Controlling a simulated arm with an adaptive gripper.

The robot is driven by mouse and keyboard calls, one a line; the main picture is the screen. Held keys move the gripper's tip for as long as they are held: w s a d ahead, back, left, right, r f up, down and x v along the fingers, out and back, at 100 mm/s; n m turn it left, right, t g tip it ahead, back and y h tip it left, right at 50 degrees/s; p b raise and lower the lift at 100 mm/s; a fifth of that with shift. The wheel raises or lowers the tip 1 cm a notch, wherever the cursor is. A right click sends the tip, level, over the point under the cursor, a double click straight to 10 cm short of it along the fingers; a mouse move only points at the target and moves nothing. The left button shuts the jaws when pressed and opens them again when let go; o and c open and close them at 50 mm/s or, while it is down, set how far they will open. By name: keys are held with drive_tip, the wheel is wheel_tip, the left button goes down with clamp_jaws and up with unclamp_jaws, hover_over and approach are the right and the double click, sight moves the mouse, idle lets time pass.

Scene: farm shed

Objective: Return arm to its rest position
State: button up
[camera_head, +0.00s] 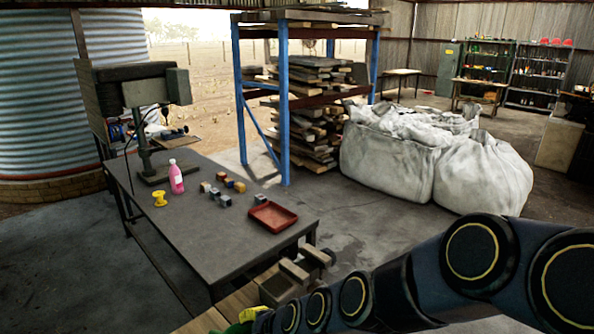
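My arm comes in from the right edge and stretches left along the bottom of the head view, its dark links with yellow-ringed joint caps low in front of the grey worktable (215,228). The far end of the arm runs down to the bottom edge, left of centre. I cannot make out my gripper's fingers there, so whether it is open or holds anything does not show.
On the worktable are a pink bottle (176,178), a yellow spool (160,198), several small blocks (222,199), a red tray (272,217) and a drill press (148,125). A wooden bench (240,299) lies beside the arm's end. White bulk bags (390,170) stand behind.

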drive_tip(key=s+d+r+n+g+h, duration=0.2)
drive_tip(key=s+d+n, duration=0.4)
drive_tip(key=s, duration=0.5)
drive_tip(key=s+d+r+n+g+h, duration=0.3)
drive_tip(key=s+d+n, duration=0.4)
drive_tip(key=s+d, duration=0.3)
drive_tip(key=shift+s+d+r+g+h, duration=0.25)
drive_tip(key=shift+s+d+g+h, duration=0.15)
drive_tip(key=shift+g, duration=0.4)
